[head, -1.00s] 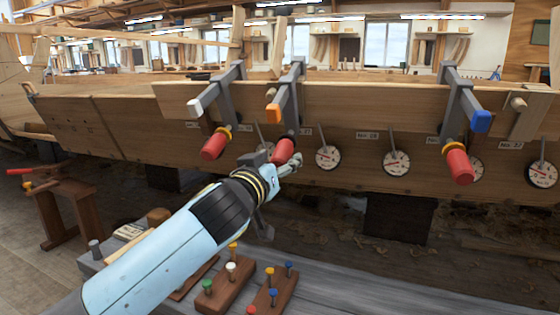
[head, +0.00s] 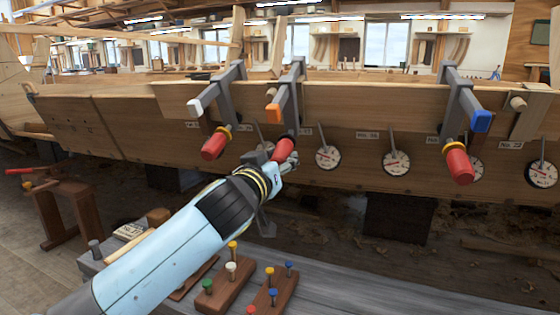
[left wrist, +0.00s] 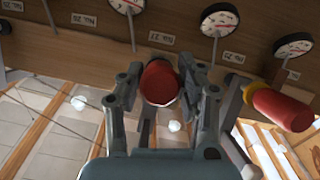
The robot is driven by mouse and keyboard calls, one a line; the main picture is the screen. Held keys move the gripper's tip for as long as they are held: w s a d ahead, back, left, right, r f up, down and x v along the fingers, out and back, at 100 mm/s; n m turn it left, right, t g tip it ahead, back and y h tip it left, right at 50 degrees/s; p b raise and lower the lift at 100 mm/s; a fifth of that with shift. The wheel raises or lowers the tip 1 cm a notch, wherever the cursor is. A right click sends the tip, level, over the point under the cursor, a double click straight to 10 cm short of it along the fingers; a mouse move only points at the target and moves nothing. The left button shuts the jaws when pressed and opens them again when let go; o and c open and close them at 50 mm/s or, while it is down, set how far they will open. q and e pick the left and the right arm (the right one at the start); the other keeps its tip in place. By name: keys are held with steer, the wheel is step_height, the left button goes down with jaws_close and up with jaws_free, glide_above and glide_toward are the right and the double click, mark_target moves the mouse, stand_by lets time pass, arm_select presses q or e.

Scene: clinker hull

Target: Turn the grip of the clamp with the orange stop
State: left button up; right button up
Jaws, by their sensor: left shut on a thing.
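The clamp with the orange stop (head: 272,113) hangs on the top edge of the hull planking, between the white-stop clamp and the blue-stop clamp. Its red grip (head: 284,149) points down toward me. My left gripper (head: 277,164) is at this grip, coming from below left. In the left wrist view the red grip (left wrist: 160,84) sits between the two fingers of my left gripper (left wrist: 162,92), which are shut on it. The fingers partly hide the grip in the head view. My right gripper is not in view.
The white-stop clamp's red grip (head: 214,146) is close on the left. The blue-stop clamp's red grip (head: 458,164) is farther right. Round dials (head: 327,158) line the planking. A bench (head: 350,300) with coloured pegs in wooden blocks (head: 225,288) lies below my arm.

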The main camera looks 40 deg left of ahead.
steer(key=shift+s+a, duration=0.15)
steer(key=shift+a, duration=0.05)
